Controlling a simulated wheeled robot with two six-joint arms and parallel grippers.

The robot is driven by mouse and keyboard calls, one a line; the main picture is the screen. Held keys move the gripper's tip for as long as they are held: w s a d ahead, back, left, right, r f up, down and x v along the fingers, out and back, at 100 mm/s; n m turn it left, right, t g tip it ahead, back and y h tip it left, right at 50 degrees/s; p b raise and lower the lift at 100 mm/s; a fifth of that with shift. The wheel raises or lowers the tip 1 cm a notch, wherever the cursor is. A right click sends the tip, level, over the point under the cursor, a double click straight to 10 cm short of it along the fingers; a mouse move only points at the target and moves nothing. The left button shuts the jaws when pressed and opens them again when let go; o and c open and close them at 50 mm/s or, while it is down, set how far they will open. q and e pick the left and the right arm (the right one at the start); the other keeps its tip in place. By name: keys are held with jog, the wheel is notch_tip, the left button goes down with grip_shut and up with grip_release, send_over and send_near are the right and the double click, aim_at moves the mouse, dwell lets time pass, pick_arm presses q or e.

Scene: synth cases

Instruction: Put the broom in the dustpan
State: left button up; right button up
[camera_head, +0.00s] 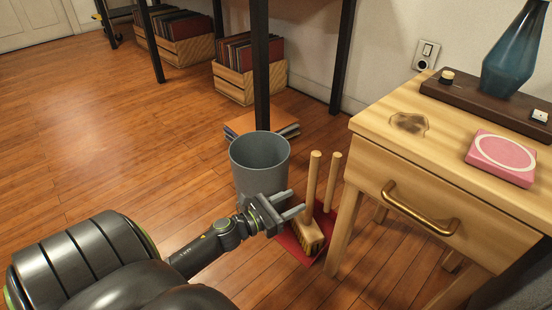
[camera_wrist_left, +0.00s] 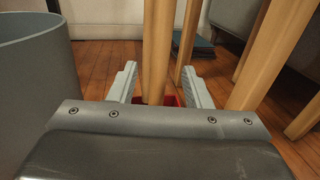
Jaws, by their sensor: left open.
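The broom (camera_head: 312,190) stands upright, with a light wooden handle and a block-shaped wooden head low down. The red dustpan (camera_head: 292,246) lies flat on the floor around and under the broom head. A second upright wooden handle (camera_head: 332,180) rises just behind, apparently the dustpan's. My left gripper (camera_head: 297,203) is open, its fingers pointing right at the lower broom handle. In the left wrist view the broom handle (camera_wrist_left: 157,45) stands between or just beyond the fingertips, and a little red of the dustpan (camera_wrist_left: 172,101) shows. Whether the head rests in the dustpan is unclear.
A grey bin (camera_head: 258,165) stands close behind my left gripper. A wooden table with a drawer (camera_head: 430,205) stands right of the broom, one leg (camera_head: 345,230) close to the dustpan. Books (camera_head: 240,122) lie behind the bin. Open floor (camera_head: 110,150) is at the left.

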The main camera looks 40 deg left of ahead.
pick_arm(q)
jog(key=shift+v, duration=2.6)
